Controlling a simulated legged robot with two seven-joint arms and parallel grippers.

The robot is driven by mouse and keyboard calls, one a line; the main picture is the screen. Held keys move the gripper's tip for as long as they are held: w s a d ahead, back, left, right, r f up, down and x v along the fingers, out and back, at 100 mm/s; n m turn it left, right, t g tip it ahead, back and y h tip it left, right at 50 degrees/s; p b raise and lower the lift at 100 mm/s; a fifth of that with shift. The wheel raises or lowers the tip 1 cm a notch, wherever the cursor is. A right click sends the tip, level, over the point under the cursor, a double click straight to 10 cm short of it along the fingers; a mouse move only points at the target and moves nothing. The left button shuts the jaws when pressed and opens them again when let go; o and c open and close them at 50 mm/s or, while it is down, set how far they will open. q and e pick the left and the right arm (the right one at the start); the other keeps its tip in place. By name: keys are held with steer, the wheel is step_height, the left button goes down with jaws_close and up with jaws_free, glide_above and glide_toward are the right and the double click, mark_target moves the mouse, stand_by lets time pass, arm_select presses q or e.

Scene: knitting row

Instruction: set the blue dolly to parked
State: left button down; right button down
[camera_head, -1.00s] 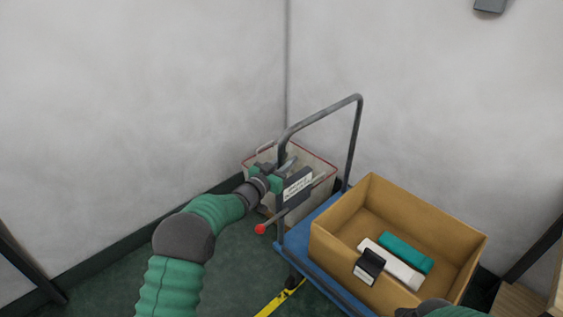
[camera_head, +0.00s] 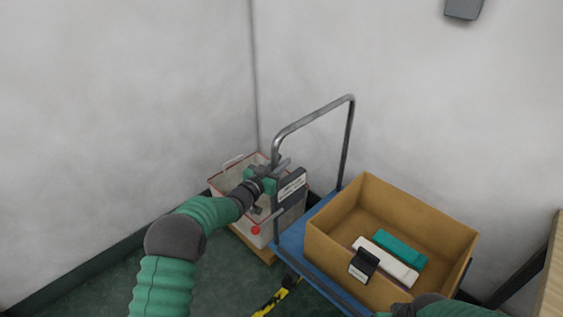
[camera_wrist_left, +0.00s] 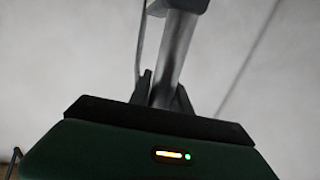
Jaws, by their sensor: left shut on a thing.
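The blue dolly (camera_head: 291,243) stands on the green floor with its grey tube handle (camera_head: 312,117) upright at the far left end. My left gripper (camera_head: 279,172) is shut on the handle's left post. In the left wrist view the post (camera_wrist_left: 174,55) runs up from between the gripper's fingers (camera_wrist_left: 162,92). A dark plate with a white label (camera_head: 292,186) is on the post beside the gripper. A lever with a red knob (camera_head: 255,230) sticks out to the left below the plate; its print and setting are too small to read.
An open cardboard box (camera_head: 327,248) on the dolly holds a teal and a white item. A pale, red-rimmed basket (camera_head: 232,204) stands behind the handle near the wall corner. Yellow-black tape (camera_head: 270,302) lies at the dolly's left. Walls close off the back.

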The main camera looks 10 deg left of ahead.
arm_select(q)
steer(key=shift+r, duration=0.25)
steer(key=c, duration=1.5)
jaws_free()
steer(key=shift+w, duration=0.1)
steer(key=o, duration=0.3)
steer(key=shift+w+d+f, duration=0.15)
steer(key=shift+f, duration=0.1)
steer(key=shift+s+a, duration=0.25)
steer(key=shift+s, duration=0.2)
steer(key=p+v, duration=0.3)
steer(key=v, duration=1.3)
steer(key=shift+d, duration=0.1)
